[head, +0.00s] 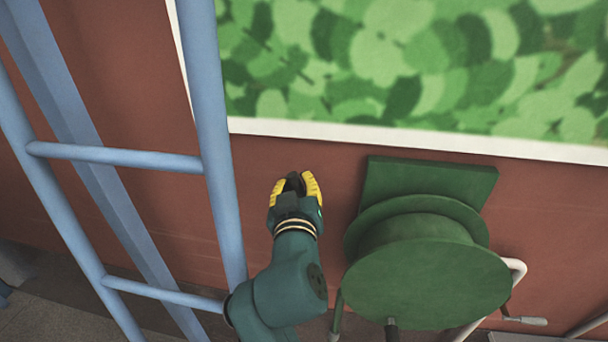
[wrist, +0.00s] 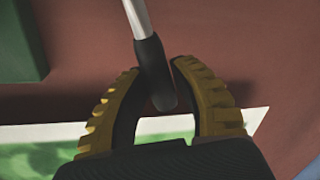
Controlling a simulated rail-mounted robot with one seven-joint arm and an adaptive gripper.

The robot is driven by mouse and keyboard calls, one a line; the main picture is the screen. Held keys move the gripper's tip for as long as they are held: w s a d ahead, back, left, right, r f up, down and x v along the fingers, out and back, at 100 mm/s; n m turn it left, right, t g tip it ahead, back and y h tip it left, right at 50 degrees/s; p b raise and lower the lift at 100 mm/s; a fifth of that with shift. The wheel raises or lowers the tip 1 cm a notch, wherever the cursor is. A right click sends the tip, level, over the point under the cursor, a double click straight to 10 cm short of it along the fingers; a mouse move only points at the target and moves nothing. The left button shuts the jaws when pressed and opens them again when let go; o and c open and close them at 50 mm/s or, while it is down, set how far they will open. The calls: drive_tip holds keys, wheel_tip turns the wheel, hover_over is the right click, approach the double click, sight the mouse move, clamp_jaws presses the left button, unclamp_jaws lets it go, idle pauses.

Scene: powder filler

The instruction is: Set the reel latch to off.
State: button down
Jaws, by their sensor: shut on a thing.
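My gripper (head: 296,184), with yellow finger pads, is in front of the red-brown wall, left of the green hose reel (head: 427,284). In the wrist view my gripper (wrist: 157,68) has its fingers around the dark grip (wrist: 154,73) of a lever with a pale metal rod (wrist: 138,18). It is shut on this grip, which reaches between the pads and slants slightly. In the head view the lever's rod is hidden, and only something dark shows between the fingers. No off marking is readable.
A green mounting plate (head: 430,182) stands behind the reel. A blue ladder (head: 215,140) rises left of my arm. A green leafy panel with a white border (head: 400,136) is above. A crank handle (head: 524,320) sticks out at the reel's lower right.

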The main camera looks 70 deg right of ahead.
drive_tip(key=shift+w+a+f+n+p, duration=0.1)
drive_tip(key=shift+w+n+p, duration=0.35)
drive_tip(key=shift+n, duration=0.1)
drive_tip(key=shift+w+a+f+n+p, duration=0.1)
drive_tip(key=shift+w+n+p, duration=0.25)
drive_tip(key=shift+n, duration=0.2)
drive_tip(key=shift+w+a+f+n+g+p, duration=0.1)
drive_tip(key=shift+w+f+n+g+p, duration=0.2)
drive_tip(key=shift+n, duration=0.3)
drive_tip(key=shift+w+a+f+n+g+p, duration=0.1)
drive_tip(key=shift+w+f+n+g+p, duration=0.15)
drive_tip(key=shift+f+n+p, duration=0.25)
drive_tip(key=c, duration=0.8)
unclamp_jaws()
drive_tip(key=shift+r, duration=0.1)
wheel_tip(320, 180, up, 10)
drive_tip(key=shift+f, duration=0.1)
